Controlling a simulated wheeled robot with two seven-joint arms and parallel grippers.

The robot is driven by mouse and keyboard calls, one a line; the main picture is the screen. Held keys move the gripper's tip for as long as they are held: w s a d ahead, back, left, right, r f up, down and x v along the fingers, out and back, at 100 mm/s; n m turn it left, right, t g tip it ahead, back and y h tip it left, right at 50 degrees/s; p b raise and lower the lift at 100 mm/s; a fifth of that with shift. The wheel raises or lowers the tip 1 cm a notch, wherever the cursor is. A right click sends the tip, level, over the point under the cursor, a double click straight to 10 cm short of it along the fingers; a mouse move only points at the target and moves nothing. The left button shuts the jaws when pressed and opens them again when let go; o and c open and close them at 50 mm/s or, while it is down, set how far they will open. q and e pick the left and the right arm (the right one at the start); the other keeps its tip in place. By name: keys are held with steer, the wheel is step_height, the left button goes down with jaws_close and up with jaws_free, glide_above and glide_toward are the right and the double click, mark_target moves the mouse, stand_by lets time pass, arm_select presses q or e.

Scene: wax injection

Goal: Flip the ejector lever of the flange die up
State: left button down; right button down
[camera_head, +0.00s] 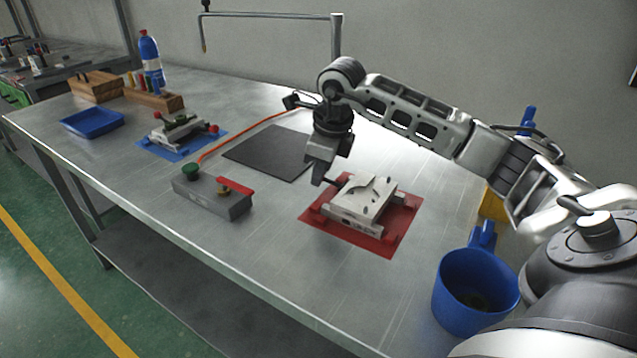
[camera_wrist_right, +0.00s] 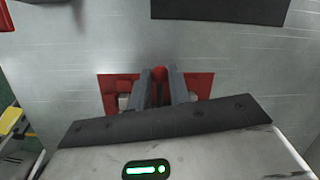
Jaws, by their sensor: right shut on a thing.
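A pale metal die (camera_head: 362,201), which I take for the flange die, sits on a red mat (camera_head: 385,243). My right gripper (camera_head: 319,178) is low at the die's back left corner, fingers pointing down. The red mat (camera_wrist_right: 117,82) shows on both sides of the fingers. My left gripper is not in view.
A dark flat pad (camera_head: 268,153) lies behind. A blue mug (camera_head: 475,290) stands front right. A second die (camera_head: 178,132) on a blue mat and a blue tray (camera_head: 92,122) are farther left.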

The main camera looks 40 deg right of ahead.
steer(key=t+b, duration=0.1)
steer(key=b, duration=0.1)
steer(key=t+b, duration=0.1)
steer(key=b, duration=0.1)
steer(key=shift+s+d+y, duration=0.15)
steer(key=shift+s+y, duration=0.25)
steer(key=shift+r+t+b, duration=0.4)
steer(key=shift+t+b, duration=0.1)
steer(key=shift+b, duration=0.25)
steer(key=shift+r, duration=0.2)
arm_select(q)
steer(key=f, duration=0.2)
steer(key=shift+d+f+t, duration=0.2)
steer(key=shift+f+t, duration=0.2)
arm_select(e)
steer(key=c, duration=1.3)
jaws_free()
steer(key=shift+s, duration=0.1)
